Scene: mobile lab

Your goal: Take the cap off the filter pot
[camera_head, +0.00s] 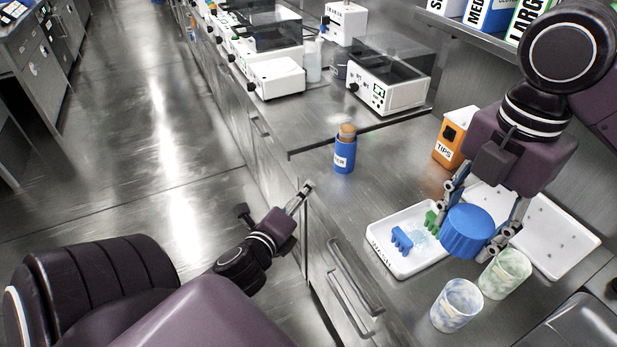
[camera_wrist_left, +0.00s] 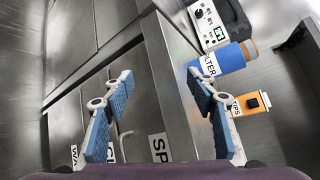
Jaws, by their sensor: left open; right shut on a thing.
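The filter pot (camera_head: 344,157) is a blue cylinder with a white label, standing upright on the steel counter near its front edge. Its brownish-orange top (camera_head: 347,131) is bare. The pot also shows in the left wrist view (camera_wrist_left: 222,60), beyond the right finger. My right gripper (camera_head: 477,217) is shut on a blue ribbed cap (camera_head: 464,234), held above the counter to the right of the pot and apart from it. My left gripper (camera_head: 303,190) is open and empty at the counter's front edge, left of and nearer than the pot; its spread fingers show in the wrist view (camera_wrist_left: 160,78).
A white tray (camera_head: 385,264) with blue and green pieces lies below the cap. Two mottled cups (camera_head: 456,306) (camera_head: 506,272) stand in front of my right gripper. An orange TIPS box (camera_head: 448,146) stands behind it. Lab machines (camera_head: 391,82) line the back. Counter around the pot is clear.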

